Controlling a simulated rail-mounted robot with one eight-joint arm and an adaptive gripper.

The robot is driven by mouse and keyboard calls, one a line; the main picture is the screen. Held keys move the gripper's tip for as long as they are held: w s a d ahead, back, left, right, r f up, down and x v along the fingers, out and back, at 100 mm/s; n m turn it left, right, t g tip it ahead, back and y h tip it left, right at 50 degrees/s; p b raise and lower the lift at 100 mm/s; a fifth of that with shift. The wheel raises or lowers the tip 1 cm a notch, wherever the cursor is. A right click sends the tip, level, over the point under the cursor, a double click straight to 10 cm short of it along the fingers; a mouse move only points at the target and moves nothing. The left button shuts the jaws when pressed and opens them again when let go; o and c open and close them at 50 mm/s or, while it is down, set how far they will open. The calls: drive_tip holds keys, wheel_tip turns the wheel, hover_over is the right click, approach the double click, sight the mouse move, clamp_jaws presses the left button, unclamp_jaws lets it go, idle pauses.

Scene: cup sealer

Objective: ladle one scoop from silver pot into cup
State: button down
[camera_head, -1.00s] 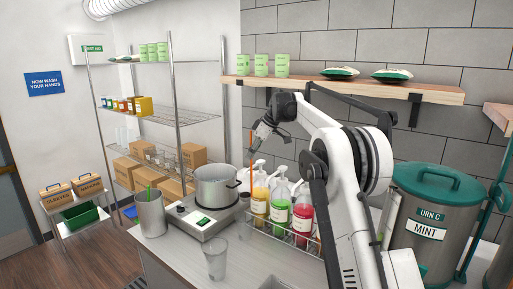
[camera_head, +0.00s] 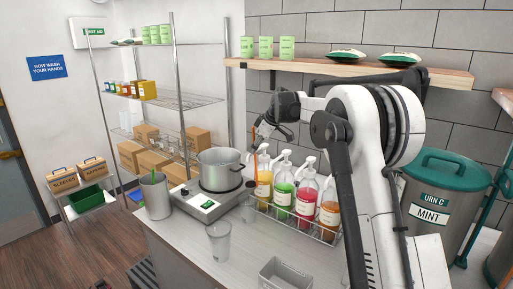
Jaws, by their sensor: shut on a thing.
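The silver pot (camera_head: 219,172) stands on a hot plate on the counter. A clear cup (camera_head: 219,243) stands upright on the counter in front of the hot plate. My gripper (camera_head: 257,143) is right of and above the pot, small and partly dark in the view. It is shut on the orange handle of a ladle (camera_head: 254,163), which hangs down steeply. The ladle's dark bowl (camera_head: 250,184) appears just right of the pot, outside its rim. Whether the bowl holds liquid is too small to tell.
Pump bottles (camera_head: 283,192) stand in a wire rack right of the pot, close to the ladle. A grey canister (camera_head: 155,196) stands left of the hot plate (camera_head: 207,204). A small metal bin (camera_head: 284,276) is at the front. The counter between cup and bin is clear.

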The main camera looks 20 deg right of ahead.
drive_tip(key=s+a+f+n+t+h+b, duration=0.2)
drive_tip(key=s+a+f+t+b, duration=0.3)
drive_tip(key=b, duration=0.6)
drive_tip(key=s+a+f+n+t+h+b, duration=0.2)
drive_tip(key=s+a+f+t+b, duration=0.3)
drive_tip(key=s+f+b, duration=0.5)
drive_tip(key=shift+a+f+n+t+h+b, duration=0.35)
drive_tip(key=shift+f+t+h+b, duration=0.4)
drive_tip(key=shift+b, duration=0.45)
drive_tip(key=shift+d+r, duration=0.1)
